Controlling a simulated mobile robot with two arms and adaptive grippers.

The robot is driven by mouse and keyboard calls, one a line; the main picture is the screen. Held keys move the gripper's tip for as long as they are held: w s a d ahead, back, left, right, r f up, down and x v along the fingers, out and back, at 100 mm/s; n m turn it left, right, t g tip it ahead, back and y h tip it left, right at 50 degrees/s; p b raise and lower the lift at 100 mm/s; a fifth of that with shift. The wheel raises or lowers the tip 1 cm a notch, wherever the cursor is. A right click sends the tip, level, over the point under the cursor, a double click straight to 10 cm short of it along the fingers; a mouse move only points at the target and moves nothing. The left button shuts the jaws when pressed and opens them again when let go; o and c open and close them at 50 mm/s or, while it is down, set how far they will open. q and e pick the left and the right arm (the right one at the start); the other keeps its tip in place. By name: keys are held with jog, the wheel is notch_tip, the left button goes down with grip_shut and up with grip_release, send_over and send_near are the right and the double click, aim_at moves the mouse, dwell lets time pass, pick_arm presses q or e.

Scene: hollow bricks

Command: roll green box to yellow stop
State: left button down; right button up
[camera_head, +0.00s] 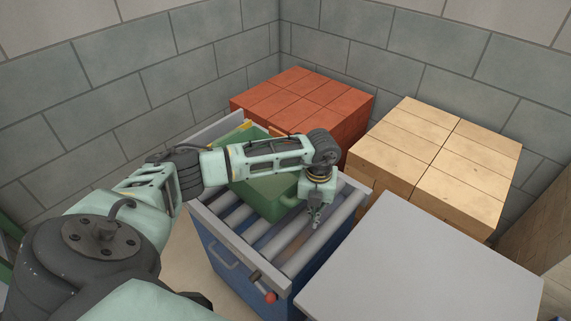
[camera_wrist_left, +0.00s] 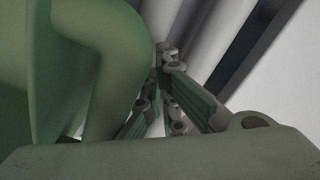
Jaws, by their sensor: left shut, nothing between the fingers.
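The green box (camera_head: 262,192) sits on the grey rollers (camera_head: 300,238) of a blue roller stand, partly hidden under my left arm. A yellow strip, the stop (camera_head: 243,127), shows at the far end of the stand. My left gripper (camera_head: 315,222) points down over the rollers at the near side of the green box, shut and empty. In the left wrist view the shut fingers (camera_wrist_left: 170,95) are close beside the rounded green part of the box (camera_wrist_left: 115,80). I cannot tell whether they touch it. My right gripper is not in view.
Red bricks (camera_head: 300,97) are stacked behind the stand and tan bricks (camera_head: 440,160) to the right. A grey flat top (camera_head: 425,265) stands close on the right. A red knob (camera_head: 271,297) is on the stand's near end. Grey block walls close off the back.

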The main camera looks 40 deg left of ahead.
pick_arm(q)
jog(key=shift+w+a+b, duration=0.15)
jog(key=shift+a+b, duration=0.3)
jog(key=shift+a, duration=1.8)
jog(key=shift+d, duration=0.8)
notch_tip(320, 180, up, 8)
jog(key=p, duration=0.6)
jog(key=shift+r, duration=0.1)
jog(key=shift+s, duration=0.2)
